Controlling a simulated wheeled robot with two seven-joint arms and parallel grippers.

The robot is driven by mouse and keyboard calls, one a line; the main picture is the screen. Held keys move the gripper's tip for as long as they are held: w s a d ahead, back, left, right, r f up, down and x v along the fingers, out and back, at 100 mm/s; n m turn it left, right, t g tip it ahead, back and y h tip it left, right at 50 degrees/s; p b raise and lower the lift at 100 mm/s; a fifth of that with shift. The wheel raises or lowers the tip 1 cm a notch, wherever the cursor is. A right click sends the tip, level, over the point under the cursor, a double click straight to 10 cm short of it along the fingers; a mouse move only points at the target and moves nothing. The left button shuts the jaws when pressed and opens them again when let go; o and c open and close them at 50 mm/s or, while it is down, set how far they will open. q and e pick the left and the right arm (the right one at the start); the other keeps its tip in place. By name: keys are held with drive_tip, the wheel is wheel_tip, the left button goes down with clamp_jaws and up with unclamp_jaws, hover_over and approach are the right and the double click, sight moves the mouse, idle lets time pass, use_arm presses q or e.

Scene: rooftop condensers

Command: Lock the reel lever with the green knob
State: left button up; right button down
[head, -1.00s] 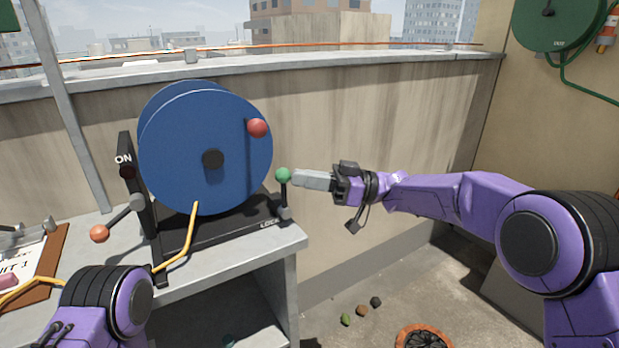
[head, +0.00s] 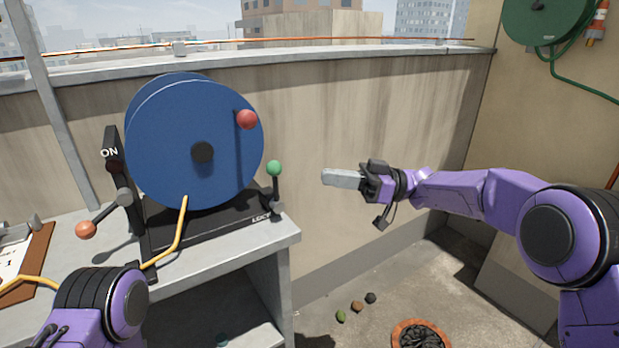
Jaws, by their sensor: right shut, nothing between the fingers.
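The blue reel (head: 195,120) stands on a black base on the grey bench, with a red knob (head: 247,119) on its face. The lever with the green knob (head: 274,168) rises nearly upright at the right end of the base, beside the "LOCK" lettering (head: 262,218). My right gripper (head: 326,177) is shut and empty, to the right of the green knob with a clear gap between them. My left arm (head: 100,305) shows at the lower left; its gripper is out of view.
An orange-knobbed lever (head: 86,229) sits on the reel's left side near "ON". A yellow cable (head: 180,245) runs from the reel across the bench (head: 225,255). A clipboard (head: 30,260) lies at left. A terracotta pot (head: 398,335) stands on the floor. Space around my right gripper is free.

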drive_tip(key=d+f, duration=0.1)
drive_tip(key=d, duration=0.5)
drive_tip(key=shift+f, duration=0.15)
drive_tip(key=shift+w+d, duration=0.1)
